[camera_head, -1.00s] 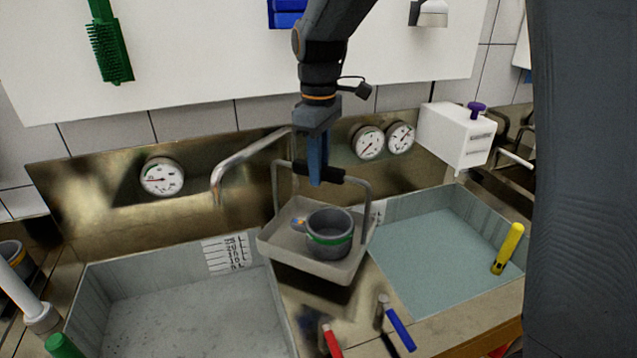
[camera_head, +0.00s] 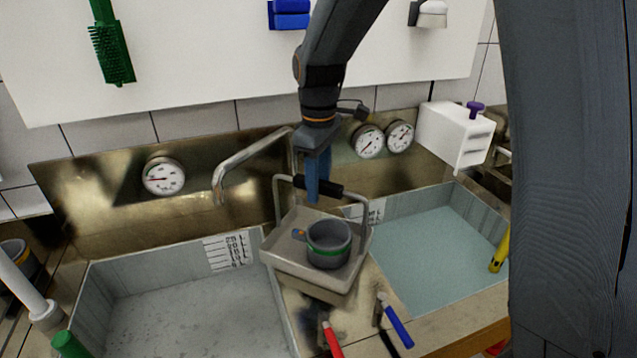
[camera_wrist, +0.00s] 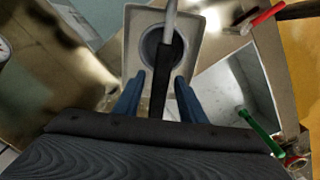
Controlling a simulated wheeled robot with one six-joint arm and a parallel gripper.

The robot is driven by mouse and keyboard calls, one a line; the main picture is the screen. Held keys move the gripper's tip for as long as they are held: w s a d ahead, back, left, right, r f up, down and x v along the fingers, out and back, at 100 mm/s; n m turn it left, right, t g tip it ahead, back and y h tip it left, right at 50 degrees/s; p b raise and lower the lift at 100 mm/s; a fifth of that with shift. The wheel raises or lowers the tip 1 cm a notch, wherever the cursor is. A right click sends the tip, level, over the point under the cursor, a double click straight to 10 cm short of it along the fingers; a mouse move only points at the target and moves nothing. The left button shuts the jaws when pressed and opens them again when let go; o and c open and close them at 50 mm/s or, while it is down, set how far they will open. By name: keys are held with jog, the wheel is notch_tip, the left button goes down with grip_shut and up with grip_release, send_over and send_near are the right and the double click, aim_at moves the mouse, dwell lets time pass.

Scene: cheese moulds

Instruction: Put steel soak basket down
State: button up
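The steel soak basket (camera_head: 283,258) is a shallow grey tray with a steel bail and a black grip (camera_head: 318,187). A dark round mould (camera_head: 329,243) with a green band sits inside it. My gripper (camera_head: 318,192) points down over the basket, blue fingers at the black grip. In the wrist view my gripper (camera_wrist: 160,85) has one finger on each side of the black grip (camera_wrist: 161,95); the basket (camera_wrist: 137,40) shows beyond. The basket is above the ledge between two basins; I cannot tell whether its underside touches.
A grey basin (camera_head: 190,318) lies left and a water-filled basin (camera_head: 430,255) right. A curved tap (camera_head: 235,165) is behind the basket. Red-handled (camera_head: 332,340) and blue-handled (camera_head: 397,325) tools lie in front. A white box (camera_head: 455,135) and gauges stand at the back.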

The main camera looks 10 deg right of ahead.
notch_tip(320, 180, up, 12)
jog(key=b, duration=0.4)
jog(key=shift+r, duration=0.15)
dwell(0.3)
